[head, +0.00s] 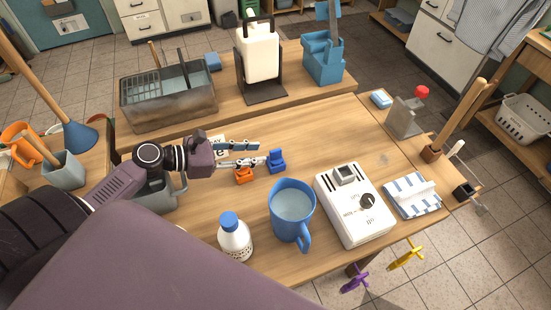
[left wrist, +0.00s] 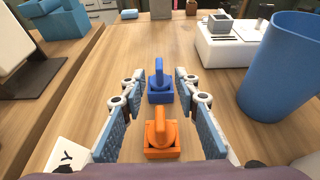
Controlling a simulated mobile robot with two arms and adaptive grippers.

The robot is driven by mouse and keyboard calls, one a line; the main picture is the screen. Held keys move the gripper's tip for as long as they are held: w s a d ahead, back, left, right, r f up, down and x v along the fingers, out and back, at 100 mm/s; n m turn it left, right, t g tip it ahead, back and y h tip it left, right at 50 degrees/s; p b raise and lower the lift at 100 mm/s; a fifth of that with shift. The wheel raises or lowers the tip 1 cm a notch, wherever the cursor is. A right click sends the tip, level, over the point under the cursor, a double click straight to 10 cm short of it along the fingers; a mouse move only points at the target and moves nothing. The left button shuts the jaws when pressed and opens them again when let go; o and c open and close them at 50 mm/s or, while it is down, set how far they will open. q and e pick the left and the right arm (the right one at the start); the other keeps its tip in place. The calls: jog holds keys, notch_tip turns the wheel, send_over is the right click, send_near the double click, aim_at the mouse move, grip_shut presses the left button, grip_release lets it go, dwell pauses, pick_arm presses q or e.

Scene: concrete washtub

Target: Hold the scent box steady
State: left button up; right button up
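No thing in view is plainly labelled as the scent box. A small orange box (left wrist: 160,142) with an upright lever-like top stands on the wooden table; the head view shows it too (head: 244,176). A similar blue box (left wrist: 160,86) stands just beyond it, also in the head view (head: 276,160). My left gripper (head: 258,153) is open and low over the table. In the left wrist view its fingers stand either side of the orange box, with gaps on both sides, and their tips reach towards the blue box. My right gripper is not in view.
A blue water-filled jug (head: 289,231), a blue-capped bottle (head: 235,241) and a white dial box (head: 343,215) stand in front and to the right. A grey washtub (head: 181,108) stands behind. The table middle beyond the blue box is clear.

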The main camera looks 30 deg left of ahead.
aim_at(273, 151)
pick_arm(q)
jog(key=p+x, duration=0.1)
jog(key=x, duration=0.6)
jog(key=shift+w+r, duration=0.15)
jog(key=shift+w, duration=0.1)
jog(key=shift+s, duration=0.1)
grip_shut()
